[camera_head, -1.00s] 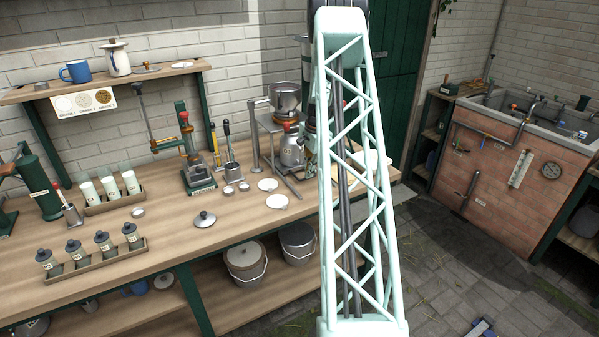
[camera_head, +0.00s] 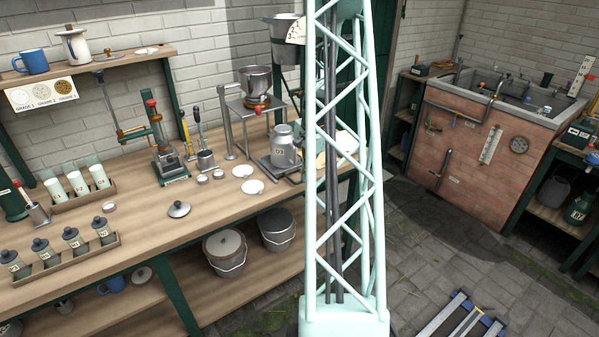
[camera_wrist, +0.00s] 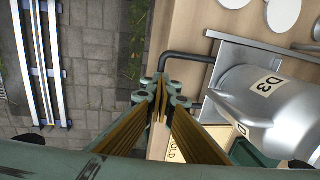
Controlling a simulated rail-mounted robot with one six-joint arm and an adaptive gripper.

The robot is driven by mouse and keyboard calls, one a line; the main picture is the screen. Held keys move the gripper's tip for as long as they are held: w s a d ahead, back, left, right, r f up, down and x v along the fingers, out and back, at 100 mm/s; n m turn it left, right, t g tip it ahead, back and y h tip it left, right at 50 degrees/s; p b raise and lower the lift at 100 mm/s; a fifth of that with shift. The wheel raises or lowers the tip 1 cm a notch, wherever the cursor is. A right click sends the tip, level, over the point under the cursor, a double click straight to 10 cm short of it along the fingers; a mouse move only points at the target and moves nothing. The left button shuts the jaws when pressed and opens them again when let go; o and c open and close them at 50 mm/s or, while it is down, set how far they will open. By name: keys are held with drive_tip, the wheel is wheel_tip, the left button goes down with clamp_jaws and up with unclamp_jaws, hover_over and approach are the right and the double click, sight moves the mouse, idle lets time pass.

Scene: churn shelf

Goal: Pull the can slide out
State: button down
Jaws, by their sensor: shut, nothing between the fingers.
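A silver can (camera_head: 284,150) marked D3 stands on the can slide at the right part of the bench. In the wrist view the can (camera_wrist: 262,98) lies on its side in the picture, on the grey metal slide (camera_wrist: 226,52). A dark bent handle (camera_wrist: 187,57) sticks out from the slide toward the bench edge. My gripper (camera_wrist: 160,88) is shut and empty, its fingertips over the outer part of the handle. The fingers hide that part, and I cannot tell whether they touch it. In the head view my gripper is hidden.
My pale lattice column blocks the bench's right end in the head view. A steel pot (camera_head: 256,84) stands on a stand beside the can. Several white discs (camera_head: 252,187) lie on the bench.

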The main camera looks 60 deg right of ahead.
drive_tip(key=shift+s+a+f, duration=0.4)
drive_tip(key=shift+s+a, duration=0.1)
drive_tip(key=c, duration=2.8)
unclamp_jaws()
drive_tip(key=shift+w+d, duration=0.1)
drive_tip(key=shift+r, duration=0.1)
drive_tip(key=shift+w+d, duration=0.1)
drive_tip(key=shift+r, duration=0.15)
drive_tip(key=shift+s+a+r, duration=0.15)
drive_tip(key=shift+s+r, duration=0.15)
drive_tip(key=shift+r, duration=1.6)
drive_tip(key=shift+s+a+r, duration=0.2)
drive_tip(key=shift+s+r, duration=0.15)
drive_tip(key=shift+r, duration=1.6)
drive_tip(key=shift+s+a+r, duration=0.15)
drive_tip(key=shift+s+r, duration=0.15)
drive_tip(key=shift+r, duration=1.6)
drive_tip(key=shift+a+r, duration=0.1)
